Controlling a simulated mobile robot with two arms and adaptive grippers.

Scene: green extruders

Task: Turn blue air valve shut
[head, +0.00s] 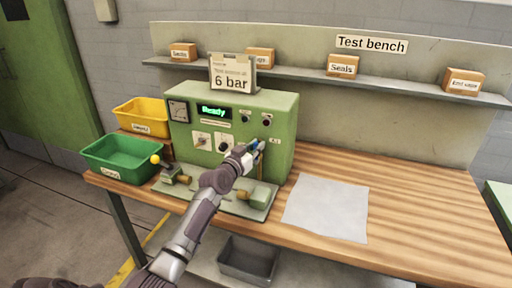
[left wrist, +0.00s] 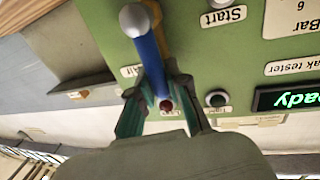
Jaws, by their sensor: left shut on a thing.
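The blue air valve handle (head: 257,144) is on the right part of the green tester's front. In the left wrist view, which is upside down, the blue handle (left wrist: 148,58) runs from a grey rounded hub down between my fingers, with a brass part behind the hub. My left gripper (head: 254,149) reaches the panel from the front left and is shut on the handle. In the left wrist view, the fingers of my left gripper (left wrist: 160,105) stand on both sides of its end. The gripper hides part of the valve in the head view. My right gripper is not in view.
The green tester (head: 278,115) shows "Ready" on its display (head: 214,111). A "6 bar" card (head: 232,74) stands on top. A yellow bin (head: 142,115) and a green bin (head: 121,157) are at left. A grey sheet (head: 326,207) lies on the bench at right.

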